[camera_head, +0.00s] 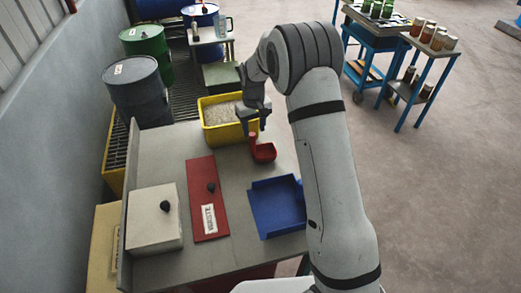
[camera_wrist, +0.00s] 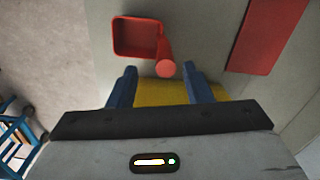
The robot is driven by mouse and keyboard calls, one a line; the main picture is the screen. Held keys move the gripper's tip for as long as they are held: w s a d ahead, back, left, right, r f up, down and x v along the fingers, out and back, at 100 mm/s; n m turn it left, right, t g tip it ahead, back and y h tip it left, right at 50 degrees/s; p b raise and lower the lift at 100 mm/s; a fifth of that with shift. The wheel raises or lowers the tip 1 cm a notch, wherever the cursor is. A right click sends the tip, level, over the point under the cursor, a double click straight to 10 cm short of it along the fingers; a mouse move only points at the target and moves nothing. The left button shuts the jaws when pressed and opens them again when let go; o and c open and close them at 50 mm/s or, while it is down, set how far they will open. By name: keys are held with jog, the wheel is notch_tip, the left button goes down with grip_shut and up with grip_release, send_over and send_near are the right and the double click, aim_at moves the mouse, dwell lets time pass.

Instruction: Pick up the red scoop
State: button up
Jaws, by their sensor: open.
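The red scoop (camera_head: 263,151) lies on the grey table, just in front of the yellow bin. In the wrist view the scoop (camera_wrist: 137,38) shows its square open bowl at the upper left, and its handle ends in a round red tip between my fingertips' lines. My gripper (camera_head: 253,118) is above the table beside the bin's right edge, near the handle. In the wrist view my gripper (camera_wrist: 158,73) has its two blue fingers apart, one on each side of the handle end. Nothing is held. I cannot tell the exact height above the handle.
The yellow bin (camera_head: 238,133) of pale granular material stands behind the scoop. A blue tray (camera_head: 262,222), a red panel with a black knob (camera_head: 199,165) and a white box (camera_head: 140,235) are on the table (camera_head: 232,178). Drums stand at the left; a blue cart (camera_head: 365,43) stands far right.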

aim_at(253, 149)
jog(key=f, duration=0.2)
jog(key=f+p, duration=0.1)
jog(key=f, duration=0.1)
jog(key=f+p, duration=0.1)
jog(key=f, duration=0.1)
jog(key=shift+a+f, duration=0.3)
jog(key=shift+f, duration=0.1)
jog(key=shift+c, duration=0.5)
grip_shut()
